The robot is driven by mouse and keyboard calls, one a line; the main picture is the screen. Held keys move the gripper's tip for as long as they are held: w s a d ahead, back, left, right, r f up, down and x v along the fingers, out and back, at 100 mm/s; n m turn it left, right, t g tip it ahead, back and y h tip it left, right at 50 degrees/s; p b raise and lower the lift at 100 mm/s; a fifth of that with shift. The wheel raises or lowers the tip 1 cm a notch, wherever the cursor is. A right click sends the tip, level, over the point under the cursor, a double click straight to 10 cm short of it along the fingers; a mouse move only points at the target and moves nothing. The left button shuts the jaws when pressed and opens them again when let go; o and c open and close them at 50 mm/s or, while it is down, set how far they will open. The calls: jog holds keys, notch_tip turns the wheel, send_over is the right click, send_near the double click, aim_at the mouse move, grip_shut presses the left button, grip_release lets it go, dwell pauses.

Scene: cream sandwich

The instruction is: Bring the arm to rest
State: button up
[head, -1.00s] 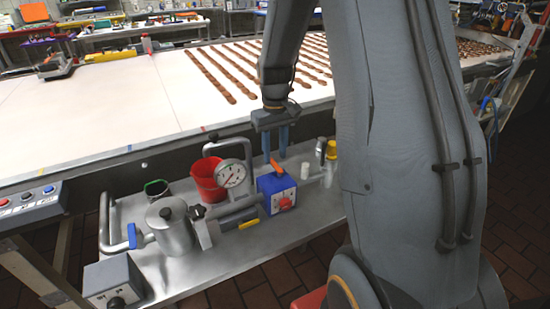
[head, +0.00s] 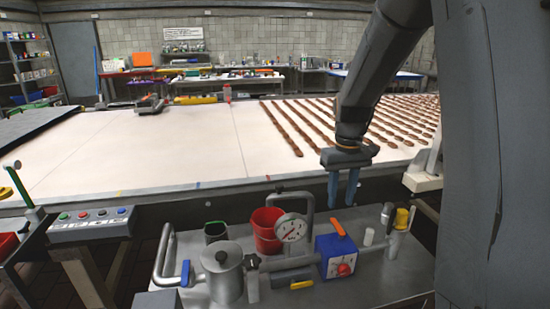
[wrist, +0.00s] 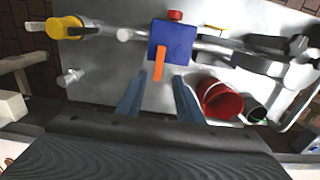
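My gripper (head: 343,190) hangs pointing down at the front edge of the conveyor table, above the metal cart. Its two blue fingers are apart and nothing is between them. In the wrist view my gripper (wrist: 160,98) also shows its fingers spread and empty. A blue box with an orange lever and a red knob (head: 338,258) stands on the cart below and in front of it. In the wrist view the blue box (wrist: 172,40) lies just beyond the fingertips, apart from them.
Behind is the white conveyor (head: 150,150) with rows of brown pieces (head: 283,128). A button panel (head: 92,222) stands left.

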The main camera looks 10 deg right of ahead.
jog(key=s+a+f, duration=0.1)
jog(key=s+a, duration=0.4)
jog(key=s, duration=0.4)
jog(key=s+a+f+t, duration=0.1)
jog(key=s+a+f, duration=0.1)
jog(key=s+a, duration=0.4)
jog(key=s, duration=0.2)
jog(key=shift+s+f+m, duration=0.2)
jog(key=shift+s+m, duration=0.1)
jog(key=shift+s, duration=0.1)
